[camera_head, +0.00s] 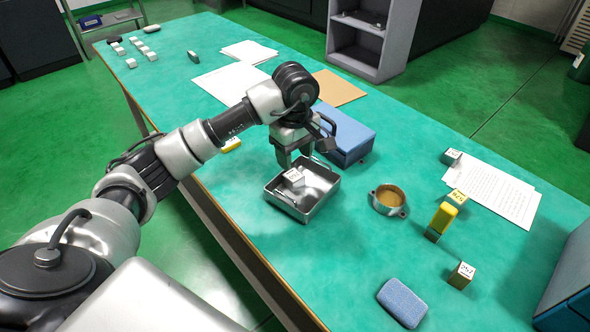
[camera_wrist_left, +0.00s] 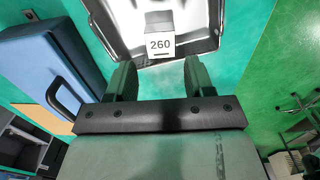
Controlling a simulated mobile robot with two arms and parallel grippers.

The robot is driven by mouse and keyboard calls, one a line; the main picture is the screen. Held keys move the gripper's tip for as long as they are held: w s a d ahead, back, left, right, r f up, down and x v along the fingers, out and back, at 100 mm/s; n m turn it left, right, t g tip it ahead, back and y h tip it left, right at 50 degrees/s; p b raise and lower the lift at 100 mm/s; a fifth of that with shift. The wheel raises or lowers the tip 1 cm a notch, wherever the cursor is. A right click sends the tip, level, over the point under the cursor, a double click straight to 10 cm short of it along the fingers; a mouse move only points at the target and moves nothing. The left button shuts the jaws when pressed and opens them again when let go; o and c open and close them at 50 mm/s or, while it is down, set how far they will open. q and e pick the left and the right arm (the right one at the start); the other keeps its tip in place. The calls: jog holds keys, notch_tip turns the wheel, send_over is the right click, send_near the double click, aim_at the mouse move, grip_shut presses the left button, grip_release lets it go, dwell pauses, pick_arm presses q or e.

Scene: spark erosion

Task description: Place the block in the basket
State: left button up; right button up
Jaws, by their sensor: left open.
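A small pale block (camera_head: 293,177) with a printed label lies inside the shallow metal basket (camera_head: 325,197), near its far left side. In the left wrist view the block (camera_wrist_left: 160,45) shows the number 260, and part of the basket (camera_wrist_left: 205,45) is visible around it. My left gripper (camera_head: 295,158) is above the basket's far edge, pointing down. In the left wrist view its two fingers (camera_wrist_left: 158,82) are apart with nothing between them, and the block is beyond the tips. My right gripper is in neither view.
A blue box (camera_head: 345,135) stands just behind the basket. To the right are a metal ring (camera_head: 388,200), a yellow-topped item (camera_head: 441,219), a block marked 252 (camera_head: 461,275) and other labelled blocks. A blue sponge (camera_head: 402,302) lies at the front. Green table between them is clear.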

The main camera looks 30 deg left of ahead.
aim_at(295, 176)
pick_arm(q)
jog(key=shift+r, duration=2.3)
